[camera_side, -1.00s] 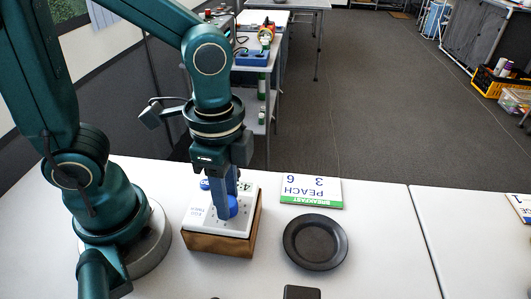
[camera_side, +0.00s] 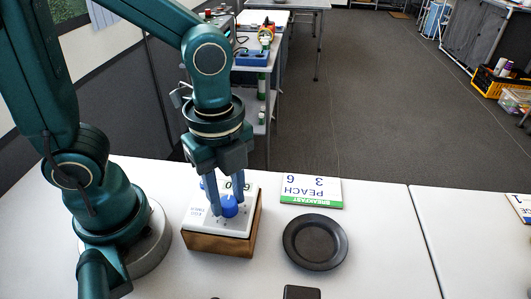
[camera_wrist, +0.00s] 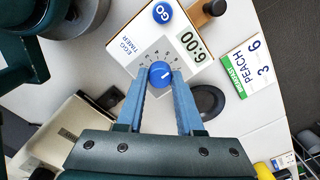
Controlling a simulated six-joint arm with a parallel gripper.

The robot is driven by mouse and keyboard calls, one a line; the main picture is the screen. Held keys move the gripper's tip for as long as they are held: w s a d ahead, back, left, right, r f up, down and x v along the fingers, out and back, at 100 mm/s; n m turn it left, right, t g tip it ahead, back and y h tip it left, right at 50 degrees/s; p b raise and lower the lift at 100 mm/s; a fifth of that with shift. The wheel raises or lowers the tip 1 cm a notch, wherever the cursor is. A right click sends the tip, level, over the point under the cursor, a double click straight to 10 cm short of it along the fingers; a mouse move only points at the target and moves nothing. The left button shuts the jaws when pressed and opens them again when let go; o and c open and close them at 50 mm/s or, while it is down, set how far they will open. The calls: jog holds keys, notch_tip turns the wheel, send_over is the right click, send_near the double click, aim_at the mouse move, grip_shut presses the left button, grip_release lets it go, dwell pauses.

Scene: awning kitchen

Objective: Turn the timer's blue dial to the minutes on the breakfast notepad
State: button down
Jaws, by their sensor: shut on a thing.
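The white egg timer (camera_side: 200,222) sits on a wooden block (camera_side: 222,243). Its blue dial (camera_wrist: 160,72) has a small white mark, and numbers ring it. A blue GO button (camera_wrist: 162,13) is at another corner of the face. My gripper (camera_side: 229,207) points down at the timer. Its two blue fingers are shut on the dial, one on each side, also seen in the wrist view (camera_wrist: 160,80). The breakfast notepad (camera_side: 311,190) has a green BREAKFAST band, the word PEACH and the digits 3 and 6; it also shows in the wrist view (camera_wrist: 250,67).
A dark round plate (camera_side: 315,242) lies right of the timer, in front of the notepad. A dark object (camera_side: 301,292) is at the bottom edge. Another card (camera_side: 521,207) lies at the far right. The white table right of the plate is clear.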

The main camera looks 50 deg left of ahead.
aim_at(228, 201)
dwell(0.5)
jog(key=c, duration=0.5)
grip_release()
jog(key=shift+c, duration=0.2)
jog(key=shift+r, duration=2.55)
